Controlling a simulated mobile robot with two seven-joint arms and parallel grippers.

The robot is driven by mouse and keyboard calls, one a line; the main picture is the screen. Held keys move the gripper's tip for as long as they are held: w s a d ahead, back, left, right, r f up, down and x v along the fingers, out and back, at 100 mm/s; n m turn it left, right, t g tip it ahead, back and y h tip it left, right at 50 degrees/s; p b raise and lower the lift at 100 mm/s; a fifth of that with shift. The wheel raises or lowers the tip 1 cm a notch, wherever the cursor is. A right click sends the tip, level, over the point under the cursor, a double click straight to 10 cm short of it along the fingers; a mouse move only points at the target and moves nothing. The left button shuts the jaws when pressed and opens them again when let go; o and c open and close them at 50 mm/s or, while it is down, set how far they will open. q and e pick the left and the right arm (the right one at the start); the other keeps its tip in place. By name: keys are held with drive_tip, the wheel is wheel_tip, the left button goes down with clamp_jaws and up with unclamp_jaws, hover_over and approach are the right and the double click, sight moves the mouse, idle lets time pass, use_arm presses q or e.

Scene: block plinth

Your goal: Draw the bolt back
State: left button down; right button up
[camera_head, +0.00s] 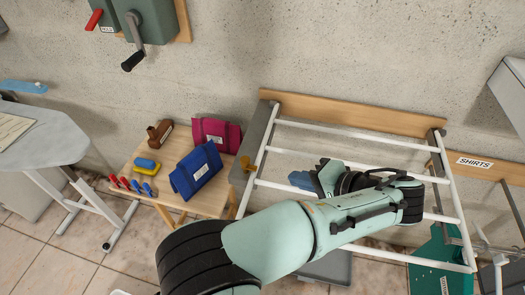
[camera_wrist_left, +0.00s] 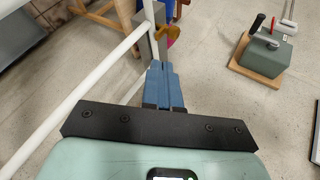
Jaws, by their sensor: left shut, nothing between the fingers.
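My left gripper (camera_head: 301,181) reaches over the white-barred rack from below, its blue fingers pointing left. The fingers are closed together and empty; they also show in the left wrist view (camera_wrist_left: 159,68). A brass-coloured knob (camera_head: 246,163) sits on the grey post at the rack's left side. It also shows in the left wrist view (camera_wrist_left: 173,32), just beyond the fingertips and apart from them. It may be part of the bolt, but I cannot make out a bolt's rod for certain. My right gripper is not in view.
The white-barred rack (camera_head: 354,130) hangs around my left arm. A wooden table (camera_head: 152,188) with blue (camera_head: 196,170) and magenta (camera_head: 216,134) bags stands left. A grey crank box (camera_head: 146,20) is on the wall. A "SHIRTS" rail (camera_head: 475,162) is at right.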

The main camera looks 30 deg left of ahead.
use_arm(q)
drive_tip(key=shift+s+d+r, duration=0.1)
drive_tip(key=shift+s, duration=0.2)
drive_tip(key=b, duration=0.1)
approach(248, 165)
wheel_tip(248, 165, down, 4)
drive_tip(key=a, duration=0.2)
drive_tip(key=shift+w+a+r, duration=0.3)
drive_tip(key=shift+w+a, duration=0.25)
drive_tip(key=shift+a, duration=0.35)
drive_tip(key=shift+w+a, duration=0.2)
drive_tip(key=shift+a, duration=0.45)
drive_tip(key=shift+a, duration=0.1)
